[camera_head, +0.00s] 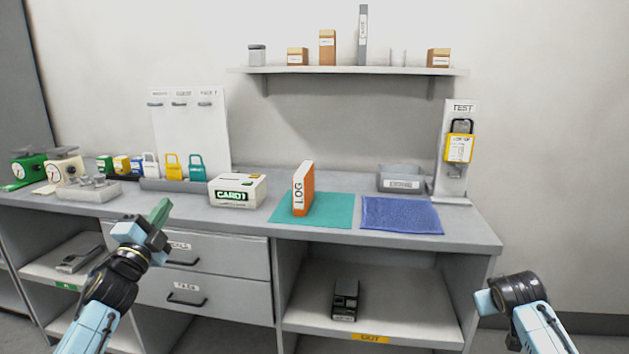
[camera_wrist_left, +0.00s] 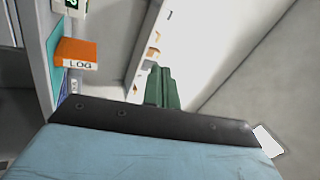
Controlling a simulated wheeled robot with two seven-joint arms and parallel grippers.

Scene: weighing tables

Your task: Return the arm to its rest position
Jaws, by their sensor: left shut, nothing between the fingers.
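My left gripper (camera_head: 160,213) is in front of the counter's left half, above the drawer fronts, with its green fingers pointing up. In the left wrist view its green fingers (camera_wrist_left: 162,88) are together with nothing between them. My right arm (camera_head: 515,295) comes in at the lower right, in front of the counter's right end. Its fingers cannot be made out. An orange and white LOG binder (camera_head: 304,188) stands upright on the teal mat (camera_head: 336,208), apart from both arms. The binder also shows in the left wrist view (camera_wrist_left: 76,52).
The grey counter (camera_head: 470,226) holds a white CARD1 box (camera_head: 238,190), a blue cloth (camera_head: 401,215), a grey tray (camera_head: 400,180) and scales (camera_head: 65,168) at the left. A yellow padlock (camera_head: 459,146) hangs on the TEST board. A wall shelf (camera_head: 345,71) holds several small items. Floor space is free at right.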

